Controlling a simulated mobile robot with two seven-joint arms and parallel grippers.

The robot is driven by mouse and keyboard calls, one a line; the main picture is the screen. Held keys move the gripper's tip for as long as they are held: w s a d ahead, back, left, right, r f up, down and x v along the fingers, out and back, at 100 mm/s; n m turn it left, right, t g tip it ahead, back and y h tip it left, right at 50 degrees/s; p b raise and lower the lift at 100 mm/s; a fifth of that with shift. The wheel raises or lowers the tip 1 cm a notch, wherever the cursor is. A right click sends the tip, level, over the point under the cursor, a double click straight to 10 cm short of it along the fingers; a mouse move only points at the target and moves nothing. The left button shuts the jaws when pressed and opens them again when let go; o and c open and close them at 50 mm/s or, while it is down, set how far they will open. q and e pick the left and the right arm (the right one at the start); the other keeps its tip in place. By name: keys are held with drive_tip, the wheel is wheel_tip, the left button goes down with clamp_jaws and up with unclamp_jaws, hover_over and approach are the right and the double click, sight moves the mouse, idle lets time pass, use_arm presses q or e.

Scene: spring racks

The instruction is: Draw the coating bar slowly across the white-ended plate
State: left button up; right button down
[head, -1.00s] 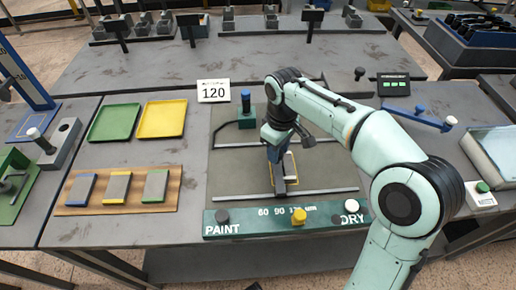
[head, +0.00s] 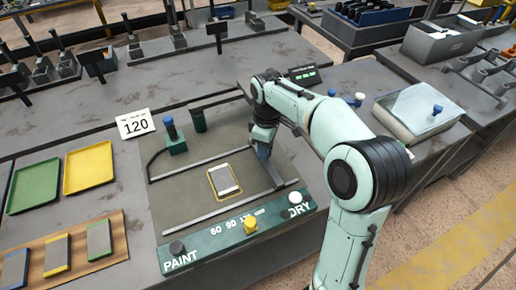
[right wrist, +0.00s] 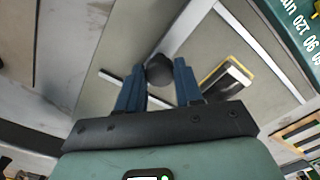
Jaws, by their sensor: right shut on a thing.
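The white-ended plate (head: 224,181) lies flat inside a yellow outline on the grey bed, between two pale rails. It also shows in the right wrist view (right wrist: 226,80), right of my fingers. My right gripper (head: 267,158) is right of the plate, near the right end of the rails. Its blue fingers are shut on the dark round grip (right wrist: 160,71) of the coating bar. The dark edge of the coating bar (head: 276,178) lies across the bed, apart from the plate; my gripper hides part of it. My left gripper is out of view.
A green panel (head: 215,240) with PAINT and DRY knobs and a yellow marker runs along the front. Left are green and yellow trays (head: 88,168) and a wooden board (head: 75,262) with several plates.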

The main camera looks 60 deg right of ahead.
drive_tip(key=shift+d+r, duration=0.1)
drive_tip(key=shift+d, duration=0.05)
drive_tip(key=c, duration=0.8)
unclamp_jaws()
drive_tip(key=shift+o, duration=0.2)
wheel_tip(320, 180, up, 13)
drive_tip(key=p, duration=0.3)
drive_tip(key=shift+r, duration=0.15)
drive_tip(key=shift+s, duration=0.15)
idle(0.4)
